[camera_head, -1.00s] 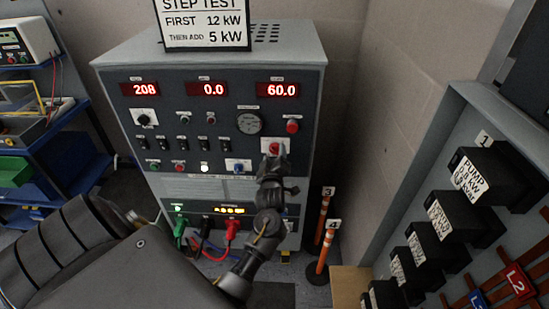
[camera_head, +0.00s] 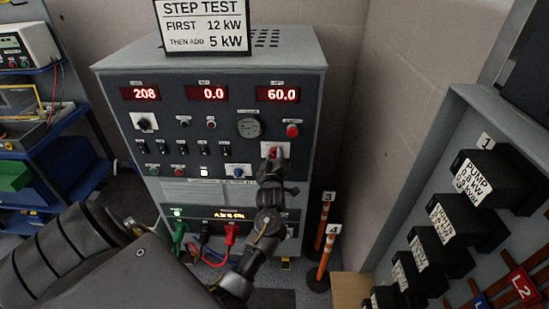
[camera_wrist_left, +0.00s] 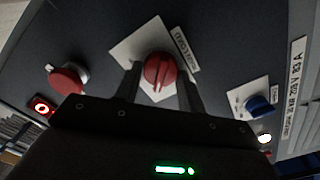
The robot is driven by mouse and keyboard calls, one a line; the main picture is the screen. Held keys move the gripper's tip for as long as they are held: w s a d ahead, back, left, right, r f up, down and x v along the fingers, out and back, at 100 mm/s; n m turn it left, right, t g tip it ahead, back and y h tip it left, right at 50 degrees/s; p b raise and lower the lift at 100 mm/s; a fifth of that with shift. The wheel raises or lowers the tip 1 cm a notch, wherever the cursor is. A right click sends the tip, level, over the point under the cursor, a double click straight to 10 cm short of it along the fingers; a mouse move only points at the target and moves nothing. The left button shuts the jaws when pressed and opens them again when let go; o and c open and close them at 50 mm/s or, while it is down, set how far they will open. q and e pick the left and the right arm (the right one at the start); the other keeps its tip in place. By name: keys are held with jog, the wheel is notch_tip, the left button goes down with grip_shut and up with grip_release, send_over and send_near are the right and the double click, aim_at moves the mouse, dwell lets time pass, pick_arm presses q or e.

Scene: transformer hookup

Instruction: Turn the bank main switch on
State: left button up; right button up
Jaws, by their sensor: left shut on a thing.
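The grey load bank (camera_head: 310,110) stands ahead with its panel facing me. A red rotary switch (camera_head: 275,151) on a white plate sits on the right of the panel. In the left wrist view the red switch (camera_wrist_left: 160,72) is between the two fingers, its grip bar close to vertical in the picture. My left gripper (camera_head: 271,160) is shut on this red switch and hides part of it in the head view. The label (camera_wrist_left: 186,49) beside the switch is too blurred to read surely. My right gripper is not in view.
A red mushroom button (camera_head: 292,130) is just above the switch, and a blue knob (camera_head: 238,172) is at lower left. Displays above read 208, 0.0 and 60.0. Orange-and-black posts (camera_head: 326,250) stand right of the bank. A breaker cabinet (camera_head: 462,95) lines the right side.

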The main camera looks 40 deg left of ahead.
pick_arm(q)
jog(key=m+p, duration=0.2)
jog(key=m, duration=0.1)
jog(key=shift+r+m+p, duration=0.2)
jog(key=shift+m+p, duration=0.1)
jog(key=shift+p, duration=0.1)
jog(key=m+p, duration=0.3)
jog(key=m, duration=0.1)
jog(key=shift+d, duration=0.1)
jog(key=m+p, duration=0.3)
jog(key=m, duration=0.2)
jog(key=shift+w+m, duration=0.1)
jog(key=shift+m, duration=0.3)
jog(key=m+p, duration=0.1)
jog(key=m, duration=0.1)
jog(key=m+p, duration=0.1)
jog(key=m, duration=0.1)
jog(key=shift+d+f, duration=0.1)
jog(key=shift+f, duration=0.1)
jog(key=shift+m, duration=0.4)
jog(key=o, duration=1)
jog(key=shift+c, duration=0.2)
